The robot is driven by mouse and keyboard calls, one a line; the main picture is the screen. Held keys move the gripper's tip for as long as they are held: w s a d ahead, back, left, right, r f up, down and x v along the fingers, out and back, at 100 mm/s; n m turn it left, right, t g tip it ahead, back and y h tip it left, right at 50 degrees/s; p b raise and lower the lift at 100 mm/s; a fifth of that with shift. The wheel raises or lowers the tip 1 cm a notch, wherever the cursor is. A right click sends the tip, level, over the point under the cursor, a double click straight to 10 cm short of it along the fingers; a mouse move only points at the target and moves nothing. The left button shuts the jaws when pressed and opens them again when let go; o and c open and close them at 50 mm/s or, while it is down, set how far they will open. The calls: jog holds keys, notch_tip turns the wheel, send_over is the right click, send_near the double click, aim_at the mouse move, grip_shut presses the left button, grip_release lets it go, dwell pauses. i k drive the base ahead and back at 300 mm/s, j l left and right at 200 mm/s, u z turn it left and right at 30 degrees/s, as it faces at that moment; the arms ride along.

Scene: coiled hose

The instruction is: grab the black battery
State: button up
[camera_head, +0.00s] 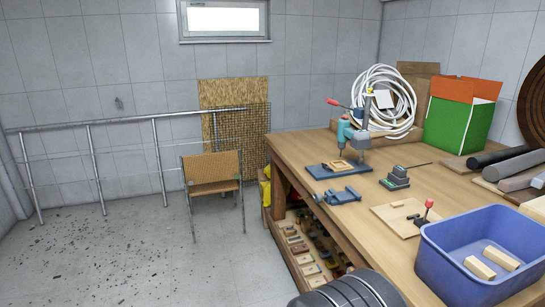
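A black battery (396,179) with grey-green parts sits upright on the wooden workbench (300,150), right of the middle of the bench top. It looks like a stepped block, and nothing covers it. A dark rounded part of my own arm shows at the bottom edge of the view. My gripper is not in view, so its place relative to the battery does not show.
A blue bin (440,262) with wooden blocks stands at the bench's front right. A board with a red-handled clamp (423,214) lies between bin and battery. A blue vise (338,196) and a teal drill on a stand (350,136) are to the left. A white coiled hose (363,96) is behind.

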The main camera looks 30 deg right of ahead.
aim_at(400, 171)
jog(key=i+z, duration=0.4)
jog(key=i+j+z, duration=0.25)
jog(key=i+z, duration=0.2)
jog(key=i+j+z, duration=0.85)
